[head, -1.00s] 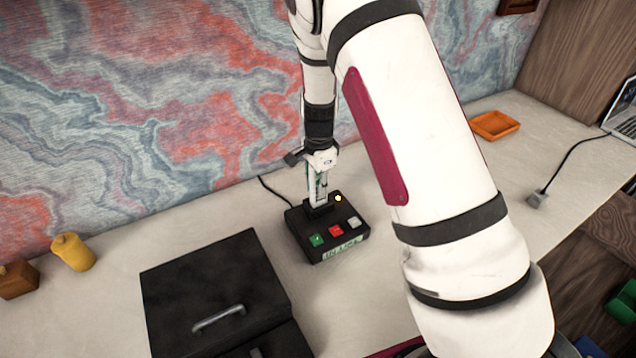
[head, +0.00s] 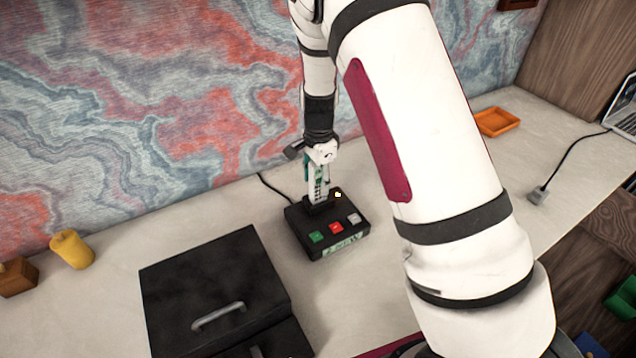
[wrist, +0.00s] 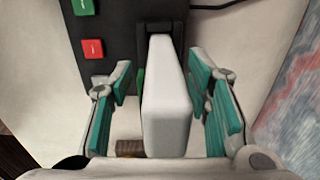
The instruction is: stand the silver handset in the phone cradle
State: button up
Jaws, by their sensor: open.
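The silver handset (wrist: 166,100) stands upright in the wrist view, its far end at the dark socket of the phone cradle (wrist: 118,40). My gripper (wrist: 160,85) is open around it, one finger on each side. A clear gap shows on the left of the handset; the right finger is much nearer, and I cannot tell if it touches. In the head view the cradle (head: 296,226) is a black base with green, red and grey buttons. My gripper (head: 318,188) is above its back part and mostly hides the handset there.
A black box with a handle (head: 205,275) stands in front left of the cradle. A yellow object (head: 72,251) and a wooden block (head: 17,277) are at far left. An orange tray (head: 497,122) lies at back right. The patterned wall is close behind my arm.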

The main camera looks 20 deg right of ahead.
notch_tip(320, 180, up, 10)
jog(key=shift+s+r, duration=0.1)
jog(key=shift+r, duration=0.1)
dwell(0.5)
